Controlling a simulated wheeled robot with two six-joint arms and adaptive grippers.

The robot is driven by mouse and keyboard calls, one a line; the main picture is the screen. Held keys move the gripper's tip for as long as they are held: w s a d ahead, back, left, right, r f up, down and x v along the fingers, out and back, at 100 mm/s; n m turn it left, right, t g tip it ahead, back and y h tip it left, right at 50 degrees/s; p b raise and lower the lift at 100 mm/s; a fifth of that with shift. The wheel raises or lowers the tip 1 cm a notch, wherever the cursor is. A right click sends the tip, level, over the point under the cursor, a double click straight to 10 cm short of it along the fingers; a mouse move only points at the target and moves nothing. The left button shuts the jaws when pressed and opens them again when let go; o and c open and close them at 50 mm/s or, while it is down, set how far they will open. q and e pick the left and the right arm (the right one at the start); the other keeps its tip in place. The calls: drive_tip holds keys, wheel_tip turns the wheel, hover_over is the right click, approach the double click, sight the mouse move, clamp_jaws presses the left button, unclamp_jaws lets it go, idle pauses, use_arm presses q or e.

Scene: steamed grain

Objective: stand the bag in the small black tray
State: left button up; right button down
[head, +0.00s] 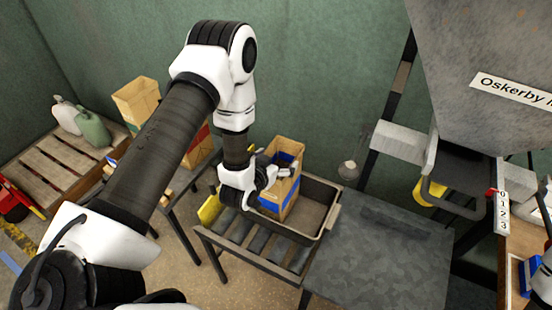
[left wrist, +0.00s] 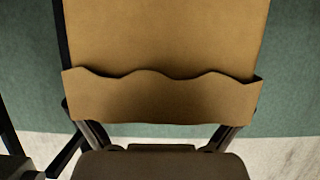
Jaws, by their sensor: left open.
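A brown open-topped paper bag with a blue label (head: 290,196) stands upright, seemingly inside the left part of the dark tray (head: 334,218). Its base is partly hidden. My left gripper (head: 272,174) is at the upper left side of this bag. In the left wrist view the bag's brown paper (left wrist: 165,40) fills the middle, with a wavy-edged fold across it. The open fingers (left wrist: 157,135) show at the lower left and right of the fold; whether they touch the paper is unclear.
The tray sits at the end of a roller stand (head: 232,237), beside a grey metal table (head: 385,250). Another open brown bag (head: 136,101) stands at the back left. Jugs (head: 90,126) stand on a wooden pallet (head: 55,165). A grey hopper (head: 490,50) hangs at right.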

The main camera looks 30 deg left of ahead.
use_arm(q)
drive_tip(key=a+r+p+v, duration=0.1)
drive_tip(key=v, duration=1.1)
drive_tip(key=s+d+f+g, duration=0.2)
drive_tip(key=s+f+g, duration=0.4)
drive_tip(key=s+f, duration=0.2)
drive_tip(key=s+d+f+g, duration=0.3)
drive_tip(key=s+f+g, duration=0.4)
drive_tip(key=s+f, duration=0.2)
drive_tip(key=shift+s+d+g+h, duration=0.3)
drive_tip(key=shift+s+h, duration=0.1)
drive_tip(key=shift+s, duration=0.65)
